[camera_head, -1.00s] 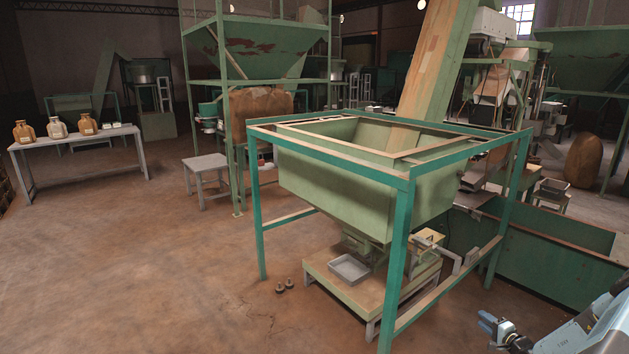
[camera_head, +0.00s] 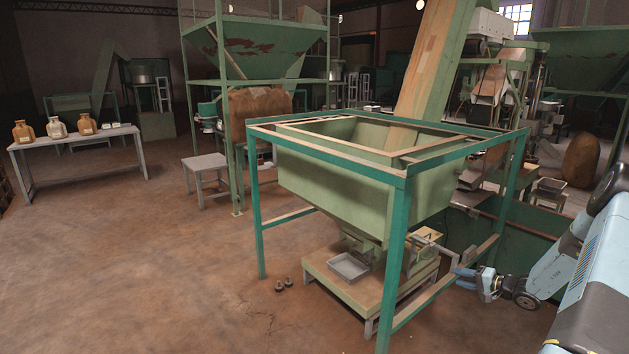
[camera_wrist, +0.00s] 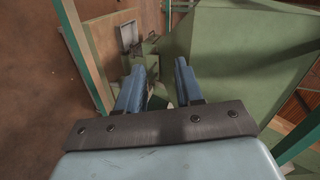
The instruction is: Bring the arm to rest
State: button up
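My gripper (camera_head: 467,277) is at the right in the head view, just beside the right side of the green hopper frame (camera_head: 402,210). In the wrist view its two blue fingers (camera_wrist: 157,85) stand apart with a clear gap and nothing between them. My arm reaches in from the right edge of the head view. The green hopper (camera_head: 360,190) stands inside the frame, and its wall (camera_wrist: 235,70) fills the right of the wrist view. A grey metal tray (camera_head: 348,267) sits on the low stand below the hopper outlet, and it shows small in the wrist view (camera_wrist: 129,36).
The low stand (camera_head: 335,285) and frame posts are close to my gripper. Two small dark objects (camera_head: 283,284) lie on the floor left of the stand. The floor at left is open.

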jog(key=s+a+r+n+g+h, duration=0.1)
jog(key=s+a+r+n+g, duration=0.45)
jog(key=a+r, duration=0.8)
jog(key=s+a+r+n+g+h, duration=0.1)
jog(key=s+a+r+n+g, duration=0.15)
jog(key=s+a+r, duration=1)
jog(key=s+a+r+t+h, duration=0.1)
jog(key=s+r+h, duration=0.2)
jog(key=s+r, duration=0.5)
jog(key=s+a+r+t+h, duration=0.1)
jog(key=s+r+h, duration=0.3)
jog(key=s, duration=1.2)
notch_tip(320, 180, up, 4)
jog(key=shift+f+n, duration=0.1)
jog(key=shift+n, duration=0.2)
